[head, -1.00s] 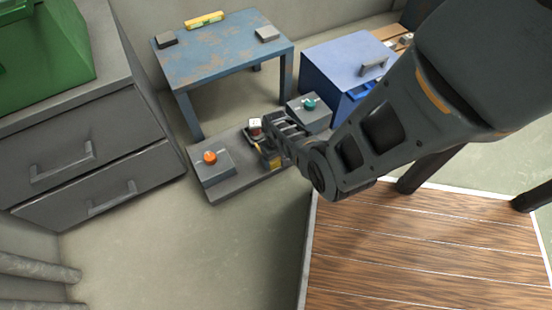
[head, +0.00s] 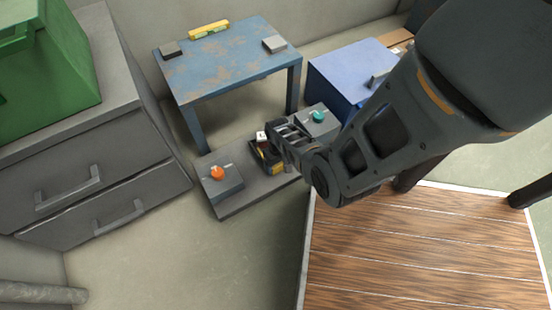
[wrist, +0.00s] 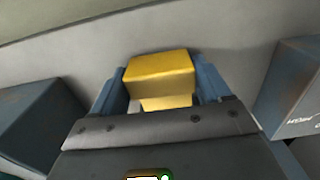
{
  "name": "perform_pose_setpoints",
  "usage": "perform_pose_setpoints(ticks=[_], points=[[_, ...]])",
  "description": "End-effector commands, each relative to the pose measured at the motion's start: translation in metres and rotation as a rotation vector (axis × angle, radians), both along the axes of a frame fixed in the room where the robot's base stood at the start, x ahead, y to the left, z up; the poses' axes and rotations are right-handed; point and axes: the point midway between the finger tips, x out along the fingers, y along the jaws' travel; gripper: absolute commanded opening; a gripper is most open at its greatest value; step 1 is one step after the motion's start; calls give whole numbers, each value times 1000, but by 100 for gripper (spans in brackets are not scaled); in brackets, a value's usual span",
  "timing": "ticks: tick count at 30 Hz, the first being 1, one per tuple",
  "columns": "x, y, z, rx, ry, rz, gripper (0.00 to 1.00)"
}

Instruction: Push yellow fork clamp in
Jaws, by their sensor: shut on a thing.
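The yellow fork clamp (wrist: 160,75) is a yellow block between the two blue-grey fingers of my gripper (wrist: 162,90) in the wrist view. The gripper is shut on it. In the head view my gripper (head: 272,145) is over the low grey board (head: 240,205), between two control boxes. A dark, open-topped unit (head: 258,158) with a white piece sits there beside the gripper, with a yellow patch (head: 278,169) on its near side. The fingers partly cover this area, so I cannot tell how far in the clamp sits.
A grey box with an orange knob (head: 217,172) stands left of my gripper, and one with a teal knob (head: 318,116) right. Behind are a worn blue table (head: 225,65) and a blue cabinet (head: 345,70). Grey drawers (head: 90,185) stand left; a wooden tabletop (head: 420,250) is near right.

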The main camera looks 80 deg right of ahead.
Motion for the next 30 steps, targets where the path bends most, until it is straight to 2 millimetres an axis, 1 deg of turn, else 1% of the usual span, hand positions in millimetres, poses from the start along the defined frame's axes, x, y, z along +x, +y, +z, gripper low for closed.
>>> perform_pose_setpoints(ticks=[10,11,16,17,25,28,30], points=[[1,0,0,-6,-5,2,22],[1,0,0,-7,-6,2,80],[0,0,0,-5,-4,1,96],[0,1,0,-4,-3,1,98],[-1,1,3,-2,-2,1,98],[-1,2,13,-2,-1,1,98],[-1,1,24,-2,-2,1,98]])
